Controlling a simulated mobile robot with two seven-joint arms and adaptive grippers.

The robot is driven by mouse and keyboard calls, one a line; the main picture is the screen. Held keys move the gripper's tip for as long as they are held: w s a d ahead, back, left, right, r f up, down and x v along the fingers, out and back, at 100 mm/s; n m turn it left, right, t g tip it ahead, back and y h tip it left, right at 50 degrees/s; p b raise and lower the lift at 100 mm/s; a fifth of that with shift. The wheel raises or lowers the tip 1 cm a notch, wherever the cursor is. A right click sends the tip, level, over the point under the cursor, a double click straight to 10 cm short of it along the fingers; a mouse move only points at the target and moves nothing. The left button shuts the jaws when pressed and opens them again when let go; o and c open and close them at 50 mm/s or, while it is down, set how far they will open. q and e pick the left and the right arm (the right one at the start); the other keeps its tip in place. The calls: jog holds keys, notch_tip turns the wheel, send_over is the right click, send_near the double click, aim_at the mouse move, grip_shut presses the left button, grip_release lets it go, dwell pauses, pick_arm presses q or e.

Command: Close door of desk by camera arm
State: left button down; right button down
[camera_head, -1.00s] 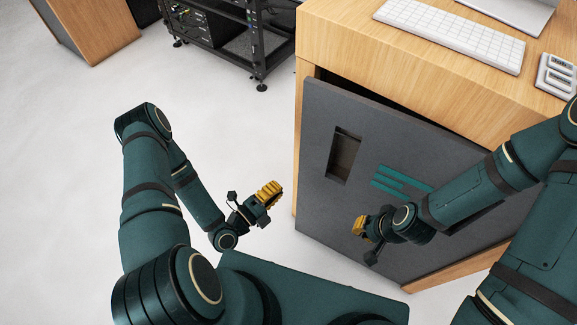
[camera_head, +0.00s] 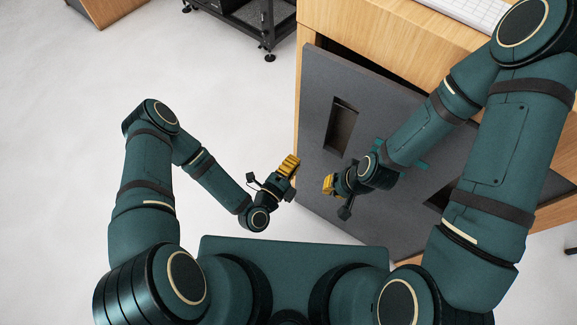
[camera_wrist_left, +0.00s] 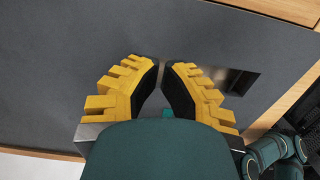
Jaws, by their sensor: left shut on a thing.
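The grey desk door (camera_head: 385,85) stands ajar on the wooden desk (camera_head: 335,22), with a dark gap along its top edge. It has a recessed slot (camera_head: 341,125). In the left wrist view the door (camera_wrist_left: 55,65) fills most of the picture. My left gripper (camera_head: 291,166) is at the door's left edge in the head view. Its yellow fingers (camera_wrist_left: 161,66) are drawn near each other in front of the panel; contact with the door is hard to see. My right gripper (camera_head: 328,184) is in front of the door's lower part, its jaw opening unclear.
A white keyboard (camera_head: 470,12) lies on the desk top. A black rack (camera_head: 258,25) stands at the back, left of the desk. A second wooden cabinet (camera_head: 108,10) is at the far left. The pale floor (camera_head: 60,150) on the left is clear.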

aim_at(313, 136)
pick_arm(q)
jog(key=b+x, duration=0.1)
jog(key=x, duration=0.8)
jog(key=shift+w+d+b, duration=0.2)
jog(key=shift+w+b, duration=0.05)
jog(key=shift+b, duration=0.1)
